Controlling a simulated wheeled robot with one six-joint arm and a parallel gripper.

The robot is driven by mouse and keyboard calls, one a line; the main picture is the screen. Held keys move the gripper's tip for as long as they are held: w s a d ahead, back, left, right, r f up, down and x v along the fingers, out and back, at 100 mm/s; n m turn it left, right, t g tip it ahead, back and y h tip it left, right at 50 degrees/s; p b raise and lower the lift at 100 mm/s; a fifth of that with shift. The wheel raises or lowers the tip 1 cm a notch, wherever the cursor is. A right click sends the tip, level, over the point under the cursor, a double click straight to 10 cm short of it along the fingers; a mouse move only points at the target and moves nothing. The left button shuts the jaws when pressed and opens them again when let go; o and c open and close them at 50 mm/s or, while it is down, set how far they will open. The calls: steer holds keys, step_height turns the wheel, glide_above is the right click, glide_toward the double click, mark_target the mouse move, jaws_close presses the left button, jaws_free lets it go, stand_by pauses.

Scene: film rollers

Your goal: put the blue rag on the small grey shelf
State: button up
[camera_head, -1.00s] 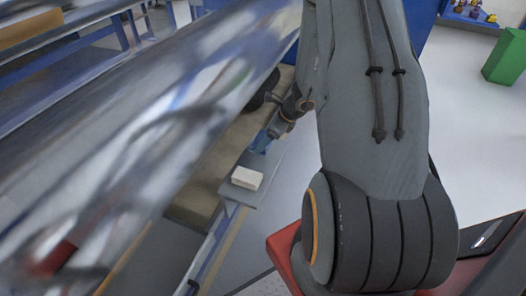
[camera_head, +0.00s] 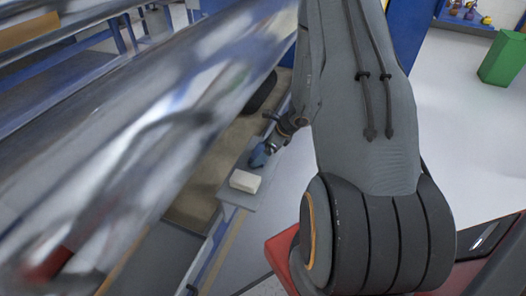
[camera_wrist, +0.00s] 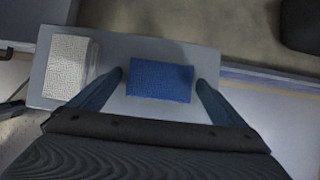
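The blue rag (camera_wrist: 160,80) is a folded, textured block between the fingertips of my gripper (camera_wrist: 160,78) in the wrist view. The small grey shelf (camera_wrist: 118,45) lies beneath the rag. In the head view my gripper (camera_head: 264,152) is low over the far end of the grey shelf (camera_head: 236,194). The rag is hard to tell from the bluish fingers there. I cannot tell whether the rag touches the shelf.
A white textured block (camera_head: 245,181) lies on the shelf beside my gripper, and at the left in the wrist view (camera_wrist: 68,66). Shiny film rollers (camera_head: 130,140) fill the left of the head view. A green bin (camera_head: 502,58) stands far right on open floor.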

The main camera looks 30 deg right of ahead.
steer(key=v, duration=1.2)
steer(key=s+a+r+n+g, duration=0.1)
steer(key=s+a+r+n, duration=0.2)
steer(key=a+r+n, duration=0.3)
steer(key=s+a+r+n+g, duration=0.2)
steer(key=s+a+r+n, duration=0.1)
steer(key=a+r+n, duration=0.25)
steer(key=s+a+r+n+g+h, duration=0.1)
steer(key=s+a+r+n, duration=0.1)
steer(key=s+n, duration=0.3)
steer(key=s+a+r+n+h, duration=0.2)
steer(key=s+r+n, duration=0.3)
steer(key=n, duration=0.5)
steer(key=shift+s+a+r+g+h+p, duration=0.2)
steer(key=shift+s+a+g+h+p, duration=0.15)
steer(key=shift+s, duration=0.35)
steer(key=shift+n, duration=0.95)
steer(key=a+r+p, duration=0.2)
steer(key=a+p, duration=0.2)
steer(key=a, duration=0.1)
steer(key=shift+s+a+r+p, duration=0.1)
steer(key=shift+r+p, duration=0.2)
steer(key=shift+r, duration=0.1)
